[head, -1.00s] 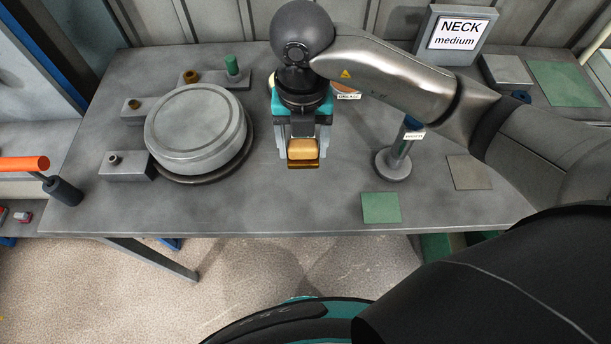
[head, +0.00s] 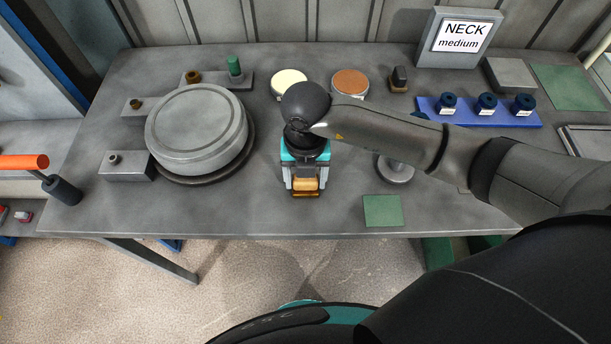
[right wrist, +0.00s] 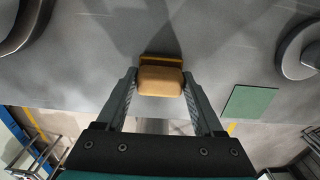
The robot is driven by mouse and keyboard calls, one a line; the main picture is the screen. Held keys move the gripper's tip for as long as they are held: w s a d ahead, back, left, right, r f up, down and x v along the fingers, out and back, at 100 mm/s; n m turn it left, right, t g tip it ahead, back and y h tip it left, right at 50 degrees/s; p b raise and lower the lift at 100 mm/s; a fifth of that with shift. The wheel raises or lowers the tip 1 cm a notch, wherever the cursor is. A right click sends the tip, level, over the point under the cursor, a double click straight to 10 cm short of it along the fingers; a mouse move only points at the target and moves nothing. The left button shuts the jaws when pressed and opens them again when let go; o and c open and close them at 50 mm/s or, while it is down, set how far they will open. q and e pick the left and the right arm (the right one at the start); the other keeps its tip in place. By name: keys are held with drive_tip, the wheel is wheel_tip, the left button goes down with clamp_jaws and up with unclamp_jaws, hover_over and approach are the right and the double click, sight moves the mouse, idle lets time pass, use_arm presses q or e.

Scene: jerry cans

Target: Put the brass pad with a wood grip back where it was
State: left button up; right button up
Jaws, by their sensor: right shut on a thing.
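The brass pad with a wood grip (head: 306,186) is between the fingers of my right gripper (head: 304,181), near the front edge of the grey table. In the right wrist view the tan wood grip (right wrist: 160,82) sits between the two fingertips of the gripper (right wrist: 160,84), with the brass edge (right wrist: 161,57) just beyond it. The gripper is shut on the grip. From these views I cannot tell whether the pad touches the table. My left gripper is not in view.
A large grey disc (head: 196,125) stands to the left on a dark ring. A green square (head: 383,210) lies to the right, near a round-based stand (head: 396,171). Cream (head: 289,82) and brown (head: 350,82) round pads and a blue rack (head: 470,117) are farther back.

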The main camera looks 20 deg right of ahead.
drive_tip(key=shift+f, duration=0.1)
drive_tip(key=o, duration=1.3)
wheel_tip(320, 180, up, 12)
drive_tip(key=shift+p, duration=0.35)
